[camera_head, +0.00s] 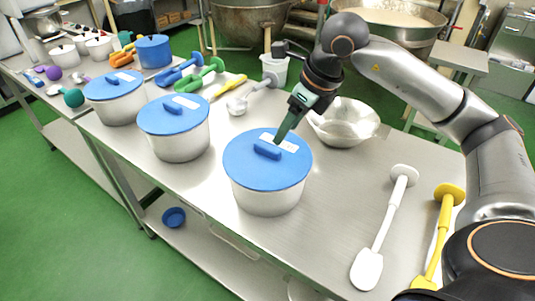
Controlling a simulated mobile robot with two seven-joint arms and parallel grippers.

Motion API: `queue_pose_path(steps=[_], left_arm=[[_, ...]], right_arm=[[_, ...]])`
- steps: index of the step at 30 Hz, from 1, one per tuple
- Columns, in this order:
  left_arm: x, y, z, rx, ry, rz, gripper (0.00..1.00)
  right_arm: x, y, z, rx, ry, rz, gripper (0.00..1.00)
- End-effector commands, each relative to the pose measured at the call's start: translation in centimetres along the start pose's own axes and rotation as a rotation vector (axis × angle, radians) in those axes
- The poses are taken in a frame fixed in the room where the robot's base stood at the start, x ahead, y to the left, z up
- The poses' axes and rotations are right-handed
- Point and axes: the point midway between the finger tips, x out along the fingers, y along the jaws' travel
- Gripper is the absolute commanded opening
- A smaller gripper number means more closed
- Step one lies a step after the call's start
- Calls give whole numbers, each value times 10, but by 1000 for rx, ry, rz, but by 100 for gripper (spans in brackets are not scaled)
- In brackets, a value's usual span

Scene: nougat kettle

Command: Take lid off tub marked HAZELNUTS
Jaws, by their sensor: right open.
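Three steel tubs with blue lids stand in a row on the steel table. The nearest tub (268,198) has its blue lid (245,170) on, with a raised blue handle (267,151) and a white label behind it. The middle tub (180,147) and the far tub (122,110) are also lidded and labelled. The label writing is too small to read, so I cannot tell which says HAZELNUTS. My right gripper (280,138) is open and points down just above the nearest lid, close behind its handle. Contact with the lid is unclear. My left gripper is not in view.
A steel bowl (344,123) stands right behind the nearest tub. A white paddle (383,235) and a yellow paddle (439,229) lie at the right. Blue, green and yellow tools and a blue pot (153,52) lie further back. Bare tabletop shows right of the nearest tub.

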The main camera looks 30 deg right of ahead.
Motion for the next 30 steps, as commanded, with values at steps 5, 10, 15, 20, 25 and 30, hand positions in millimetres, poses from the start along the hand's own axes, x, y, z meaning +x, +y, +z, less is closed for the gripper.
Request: queue_pose_path(steps=[5, 10, 15, 20, 25, 30], left_arm=[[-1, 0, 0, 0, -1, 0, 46], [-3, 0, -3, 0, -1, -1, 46], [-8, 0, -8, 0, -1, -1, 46], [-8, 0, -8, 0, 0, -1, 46], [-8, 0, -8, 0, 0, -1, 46], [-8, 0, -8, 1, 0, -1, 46]], right_arm=[[23, 0, 0, 0, 1, 3, 60], [35, 1, 3, 0, 1, 5, 60], [61, 1, 8, 0, 2, 7, 60], [77, 0, 7, 0, 1, 4, 60], [79, 0, 7, 0, -1, 3, 60], [79, 0, 7, 0, -1, 3, 50]])
